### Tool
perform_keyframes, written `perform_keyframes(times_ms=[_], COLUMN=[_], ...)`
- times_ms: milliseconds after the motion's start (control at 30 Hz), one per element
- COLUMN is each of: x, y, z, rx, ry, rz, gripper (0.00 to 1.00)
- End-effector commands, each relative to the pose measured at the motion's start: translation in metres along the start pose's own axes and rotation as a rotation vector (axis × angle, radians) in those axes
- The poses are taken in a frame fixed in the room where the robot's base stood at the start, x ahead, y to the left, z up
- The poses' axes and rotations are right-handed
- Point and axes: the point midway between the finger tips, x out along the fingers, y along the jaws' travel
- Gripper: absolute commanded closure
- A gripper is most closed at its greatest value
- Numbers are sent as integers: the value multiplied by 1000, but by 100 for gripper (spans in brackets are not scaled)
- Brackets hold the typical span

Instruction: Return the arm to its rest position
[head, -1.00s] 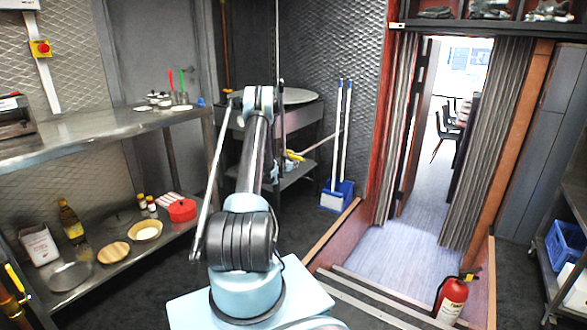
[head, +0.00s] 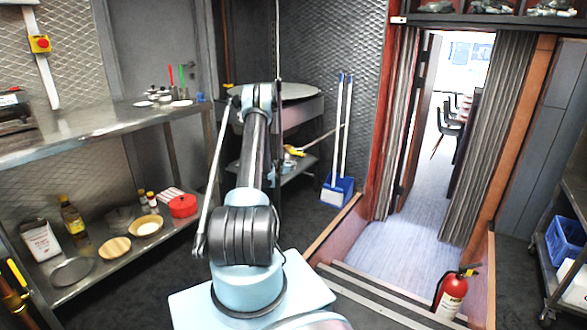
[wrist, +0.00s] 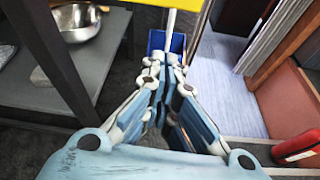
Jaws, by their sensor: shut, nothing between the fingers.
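My arm (head: 245,210) rises from its pale blue base in the middle of the head view, with its upper link reaching away from the camera. My gripper shows in the wrist view (wrist: 168,68), its linked fingers brought together with nothing between them. It hangs in the air and touches nothing that I can see. In the head view the fingers cannot be made out behind the arm.
A steel shelf unit (head: 100,130) with bottles and plates stands left. A blue dustpan (head: 337,190) with long handles stands behind my arm. A fire extinguisher (head: 451,295) is by the steps at right. A metal bowl (wrist: 76,22) shows in the wrist view.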

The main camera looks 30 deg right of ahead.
Motion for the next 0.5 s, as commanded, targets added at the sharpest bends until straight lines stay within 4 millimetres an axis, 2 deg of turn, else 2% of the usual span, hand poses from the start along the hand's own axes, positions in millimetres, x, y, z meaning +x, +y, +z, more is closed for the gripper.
perform_keyframes(times_ms=[100, 300, 500], x=[-22, -53, -66], y=[3, 6, 6], z=[0, -1, -1], rx=[-1, -2, -1], ry=[1, 1, 1], rz=[4, 5, 4], gripper=[100, 100, 100])
